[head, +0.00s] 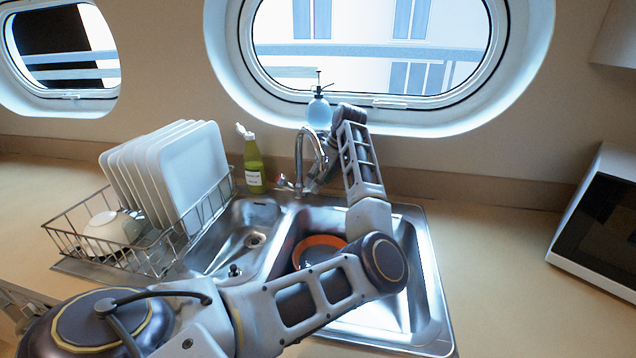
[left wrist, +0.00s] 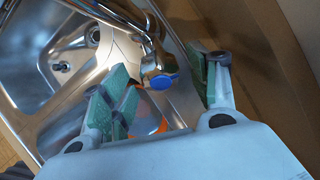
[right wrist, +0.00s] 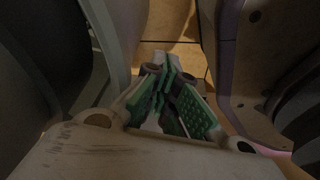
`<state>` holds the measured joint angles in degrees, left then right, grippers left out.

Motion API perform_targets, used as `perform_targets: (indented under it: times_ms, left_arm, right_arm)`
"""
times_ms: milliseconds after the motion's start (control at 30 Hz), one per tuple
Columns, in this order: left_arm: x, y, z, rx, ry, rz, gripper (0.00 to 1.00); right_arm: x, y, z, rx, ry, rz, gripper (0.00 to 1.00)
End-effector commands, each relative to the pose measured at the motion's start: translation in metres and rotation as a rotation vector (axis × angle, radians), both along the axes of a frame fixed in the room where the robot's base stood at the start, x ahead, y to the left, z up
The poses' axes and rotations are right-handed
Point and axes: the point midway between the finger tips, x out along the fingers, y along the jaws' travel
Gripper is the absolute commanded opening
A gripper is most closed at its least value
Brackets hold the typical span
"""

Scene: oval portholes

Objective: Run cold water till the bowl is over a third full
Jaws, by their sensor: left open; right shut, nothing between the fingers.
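The chrome faucet (head: 304,150) stands behind the double sink. A knob with a blue cap (left wrist: 160,80) is on its side, seen in the left wrist view. My left gripper (head: 316,182) is at the faucet; in the left wrist view its open fingers (left wrist: 165,90) stand on either side of the blue-capped knob. I cannot tell whether they touch it. A bowl with an orange rim (head: 322,241) sits in the right basin, partly hidden by my left arm. I see no water stream, and the bowl's water level is unclear. My right gripper (right wrist: 168,75) is shut and empty.
The left basin (head: 245,235) is empty. A dish rack (head: 150,255) with white plates and a bowl stands at left. A green bottle (head: 254,165) and blue spray bottle (head: 319,112) stand behind the sink. A white appliance (head: 600,230) is at right; counter before it is clear.

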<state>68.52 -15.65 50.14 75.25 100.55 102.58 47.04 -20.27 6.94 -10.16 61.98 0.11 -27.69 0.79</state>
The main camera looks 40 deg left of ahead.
Motion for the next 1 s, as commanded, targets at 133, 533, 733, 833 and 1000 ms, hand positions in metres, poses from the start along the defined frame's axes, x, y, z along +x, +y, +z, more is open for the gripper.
perform_targets:
  times_ms: [133, 533, 733, 833, 1000]
  left_arm:
    - [0.002, -0.007, 0.017, 0.000, -0.002, -0.001, 0.60]
    - [0.010, -0.029, 0.071, 0.000, -0.001, -0.002, 0.60]
    - [0.012, -0.037, 0.091, 0.000, -0.001, -0.002, 0.60]
    - [0.013, -0.039, 0.096, 0.000, 0.000, -0.001, 0.60]
    - [0.013, -0.040, 0.099, 0.000, 0.001, -0.001, 0.60]
  right_arm:
    - [0.000, 0.000, 0.000, 0.000, 0.000, 0.000, 0.00]
    - [0.000, 0.000, 0.000, 0.000, 0.001, 0.001, 0.00]
    - [0.000, 0.000, 0.000, 0.000, 0.001, 0.001, 0.00]
    - [0.000, 0.000, 0.000, 0.000, 0.001, 0.001, 0.00]
    - [0.000, 0.000, 0.000, 0.000, 0.001, 0.001, 0.00]
